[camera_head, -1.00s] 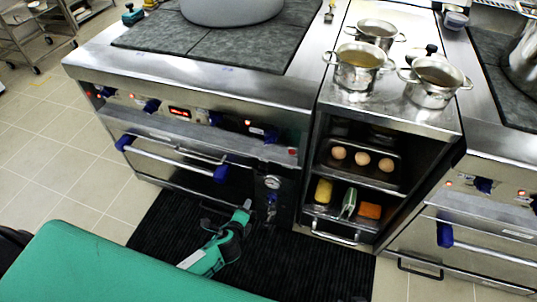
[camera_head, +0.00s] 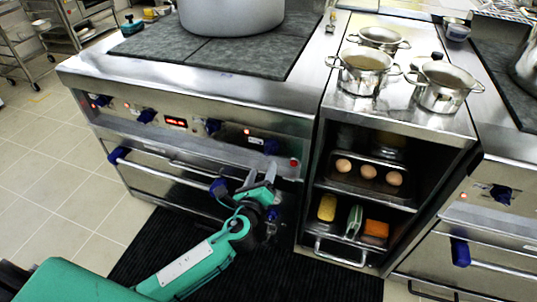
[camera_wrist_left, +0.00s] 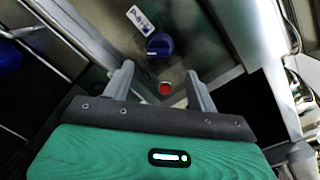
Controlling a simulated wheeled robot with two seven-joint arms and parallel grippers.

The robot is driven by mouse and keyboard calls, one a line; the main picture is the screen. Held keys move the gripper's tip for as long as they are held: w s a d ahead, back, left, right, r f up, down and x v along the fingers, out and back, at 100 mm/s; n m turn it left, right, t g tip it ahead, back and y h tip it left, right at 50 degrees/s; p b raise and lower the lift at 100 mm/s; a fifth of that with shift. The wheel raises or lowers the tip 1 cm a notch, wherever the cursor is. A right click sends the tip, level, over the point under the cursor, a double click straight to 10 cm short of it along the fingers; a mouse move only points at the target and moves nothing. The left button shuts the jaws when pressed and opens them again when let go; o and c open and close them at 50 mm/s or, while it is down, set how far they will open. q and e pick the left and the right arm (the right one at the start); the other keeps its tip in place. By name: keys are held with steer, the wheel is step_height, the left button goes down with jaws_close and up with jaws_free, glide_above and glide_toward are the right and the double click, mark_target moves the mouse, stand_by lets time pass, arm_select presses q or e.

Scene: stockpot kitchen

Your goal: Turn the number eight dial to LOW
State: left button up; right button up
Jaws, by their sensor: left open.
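The stove front carries a row of blue dials. The rightmost dial (camera_head: 270,146) sits just left of a red button (camera_head: 294,162). In the left wrist view a blue dial (camera_wrist_left: 159,45) with a pale pointer mark lies just beyond the fingertips, with a white label (camera_wrist_left: 140,20) beside it. The label is too small to read, so I cannot tell which dial is number eight. My left gripper (camera_head: 261,172) is open and empty, just below the rightmost dial and apart from it. In the wrist view the red button (camera_wrist_left: 165,88) shows between its fingers (camera_wrist_left: 160,72). My right gripper is not in view.
An oven handle (camera_head: 165,162) with blue ends runs below the dials, left of my gripper. A large grey pot (camera_head: 232,15) stands on the stove top. Several small pots (camera_head: 440,85) stand on the right counter, above shelves with eggs (camera_head: 368,172). A black mat (camera_head: 300,275) covers the floor.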

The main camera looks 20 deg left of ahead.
mark_target(269, 154)
arm_select(q)
steer(key=w, duration=0.7)
steer(key=shift+a+b, duration=0.2)
steer(key=shift+b, duration=0.1)
steer(key=shift+w, duration=0.7)
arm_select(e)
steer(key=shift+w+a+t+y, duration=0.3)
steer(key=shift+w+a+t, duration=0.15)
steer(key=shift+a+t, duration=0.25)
arm_select(q)
steer(key=shift+c, duration=0.2)
steer(key=c, duration=0.9)
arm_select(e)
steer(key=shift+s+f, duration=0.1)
